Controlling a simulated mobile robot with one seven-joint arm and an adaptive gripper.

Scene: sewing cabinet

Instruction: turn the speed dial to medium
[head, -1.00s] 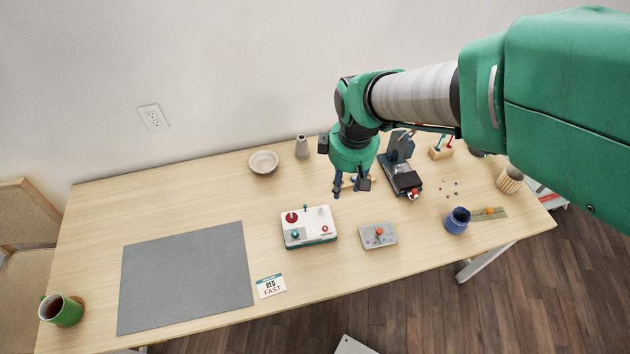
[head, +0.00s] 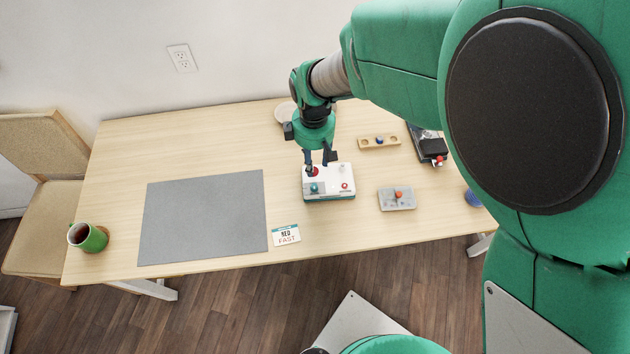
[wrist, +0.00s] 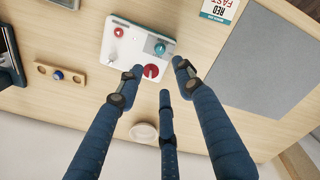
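A white control box (head: 329,190) with a teal base stands on the table in the head view. It carries a red dial (head: 313,171), a teal knob (head: 314,187) and a small red control (head: 345,186). In the wrist view the red dial (wrist: 151,71) lies between my fingertips in the picture, with the teal knob (wrist: 160,48) just beyond. My gripper (head: 321,161), also in the wrist view (wrist: 159,77), is open with its blue fingers spread. It hangs over the box's back edge. I cannot tell whether a finger touches the dial.
A printed card (head: 286,235) with the word FAST lies in front of the box, beside a grey mat (head: 205,217). A grey box with an orange knob (head: 397,198) stands to the right. A wooden strip (head: 379,142) lies behind. A green mug (head: 88,237) stands far left.

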